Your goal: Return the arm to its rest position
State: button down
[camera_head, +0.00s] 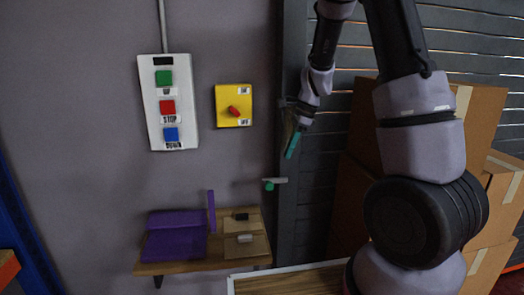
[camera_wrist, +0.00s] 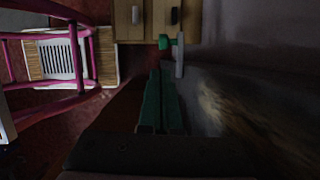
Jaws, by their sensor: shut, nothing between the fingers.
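My arm reaches down from the top right in the head view, in front of a dark post and a slatted shutter. My gripper (camera_head: 292,146) has teal fingers and hangs beside the dark post, pointing down. In the wrist view, the two teal fingers of my gripper (camera_wrist: 160,75) lie together with nothing between them. The gripper is shut and empty, and it appears apart from the wall and the shelf.
A white button panel (camera_head: 185,105) and a yellow switch box (camera_head: 245,105) are on the wall. Below is a wooden shelf (camera_head: 180,267) with a purple object (camera_head: 175,240). A grey-and-teal handle (camera_head: 273,183) sticks out near the post. Cardboard boxes (camera_head: 485,120) stand at right. A pink frame (camera_wrist: 82,50) shows in the wrist view.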

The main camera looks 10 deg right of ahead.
jog(key=s+d+r+n+t, duration=0.1)
jog(key=s+r+n, duration=0.3)
jog(key=r, duration=0.3)
jog(key=s+r+n+t, duration=0.25)
jog(key=s+r, duration=0.25)
jog(key=r, duration=0.3)
jog(key=s+d+r+n+t+h, duration=0.1)
jog(key=s+r+n, duration=0.2)
jog(key=s, duration=0.3)
jog(key=s+d+r+n+t, duration=0.1)
jog(key=s+r+n+t, duration=0.1)
jog(key=s+r+n, duration=0.2)
jog(key=s+n, duration=0.1)
jog(key=s, duration=0.1)
jog(key=shift+s+h, duration=0.3)
jog(key=shift+h, duration=0.1)
